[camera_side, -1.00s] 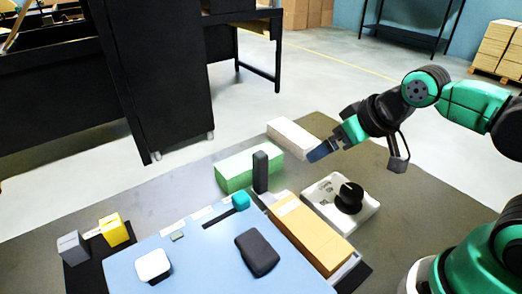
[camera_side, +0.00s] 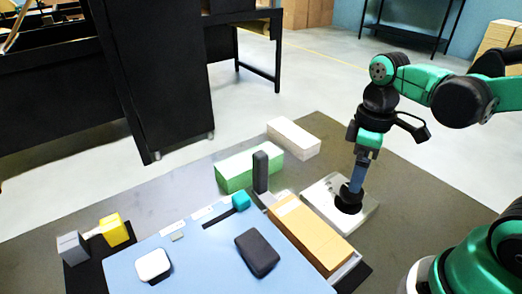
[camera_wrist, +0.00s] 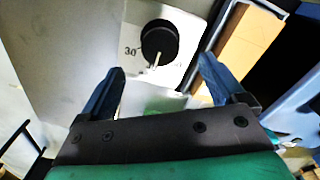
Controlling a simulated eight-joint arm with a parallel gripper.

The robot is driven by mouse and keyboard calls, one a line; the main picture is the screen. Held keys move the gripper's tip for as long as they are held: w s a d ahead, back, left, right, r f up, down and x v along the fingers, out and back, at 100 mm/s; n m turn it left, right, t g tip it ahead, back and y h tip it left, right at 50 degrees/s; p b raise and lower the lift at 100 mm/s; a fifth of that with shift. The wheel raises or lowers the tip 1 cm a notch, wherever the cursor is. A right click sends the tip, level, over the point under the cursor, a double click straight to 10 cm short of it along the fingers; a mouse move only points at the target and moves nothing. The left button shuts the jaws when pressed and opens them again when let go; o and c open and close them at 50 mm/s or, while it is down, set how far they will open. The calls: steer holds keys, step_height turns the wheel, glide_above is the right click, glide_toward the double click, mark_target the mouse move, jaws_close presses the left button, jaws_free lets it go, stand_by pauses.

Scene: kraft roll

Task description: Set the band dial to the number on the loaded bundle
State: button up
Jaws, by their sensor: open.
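The band dial is a black round knob (camera_side: 347,203) on a white plate (camera_side: 322,193), right of the loaded bundle. In the wrist view the knob (camera_wrist: 160,40) has a pale pointer aimed toward the bottom, and a printed "30" shows on its left; other marks are hidden or unreadable. My gripper (camera_side: 354,188) points down at the knob in the side view. In the wrist view my gripper (camera_wrist: 162,64) is open, its blue fingers apart with the knob beyond and between their tips. Contact is unclear. The tan kraft bundle (camera_side: 312,235) lies beside the dial; I cannot read a number on it.
A green bundle (camera_side: 236,172) and a white bundle (camera_side: 294,138) lie behind. A dark post (camera_side: 260,172) and teal block (camera_side: 241,201) stand near the blue table (camera_side: 205,260). A black case (camera_side: 257,252), a white case (camera_side: 153,264) and a yellow block (camera_side: 113,230) are left.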

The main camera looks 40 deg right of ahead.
mark_target(350, 197)
steer(key=shift+f, duration=2.6)
steer(key=c, duration=1.3)
steer(key=shift+o, duration=0.2)
steer(key=shift+m, duration=0.4)
steer(key=m, duration=0.4)
steer(key=shift+m, duration=2.6)
